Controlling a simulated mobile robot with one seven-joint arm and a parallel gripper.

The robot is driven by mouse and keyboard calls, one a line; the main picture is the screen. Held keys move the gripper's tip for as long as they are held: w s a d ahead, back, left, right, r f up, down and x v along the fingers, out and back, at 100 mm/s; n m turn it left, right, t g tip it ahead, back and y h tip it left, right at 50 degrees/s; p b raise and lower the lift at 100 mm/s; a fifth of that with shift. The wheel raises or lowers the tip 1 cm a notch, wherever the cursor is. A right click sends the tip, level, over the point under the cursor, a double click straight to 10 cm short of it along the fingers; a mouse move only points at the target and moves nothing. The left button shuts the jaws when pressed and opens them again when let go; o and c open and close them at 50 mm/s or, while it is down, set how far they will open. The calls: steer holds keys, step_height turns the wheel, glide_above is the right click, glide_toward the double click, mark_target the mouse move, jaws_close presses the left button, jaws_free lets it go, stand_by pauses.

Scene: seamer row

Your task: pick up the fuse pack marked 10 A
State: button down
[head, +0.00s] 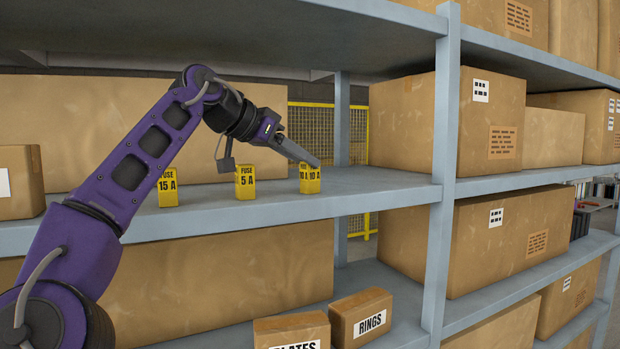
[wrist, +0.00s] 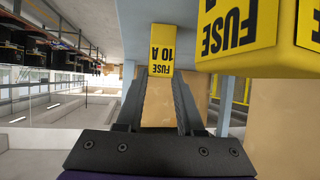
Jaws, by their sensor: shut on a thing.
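The fuse pack marked 10 A (head: 310,184) is a small yellow block with black lettering, upright at the front of the upper shelf. In the wrist view the 10 A pack (wrist: 162,42) sits at the far end of my fingers, its lettering upside down. My gripper (head: 309,164) reaches it from the upper left and is shut on it; the fingers (wrist: 162,78) lie on either side of it in the wrist view. The pack's base appears at shelf level; I cannot tell whether it touches.
Fuse packs marked 5 A (head: 245,184) and 15 A (head: 167,188) stand left of it on the shelf (head: 210,215). A yellow fuse pack (wrist: 250,38) looms close at right in the wrist view. A grey upright (head: 443,150) and large cartons (head: 415,125) stand to the right.

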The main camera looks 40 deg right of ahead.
step_height(320, 180, up, 10)
stand_by(1.0)
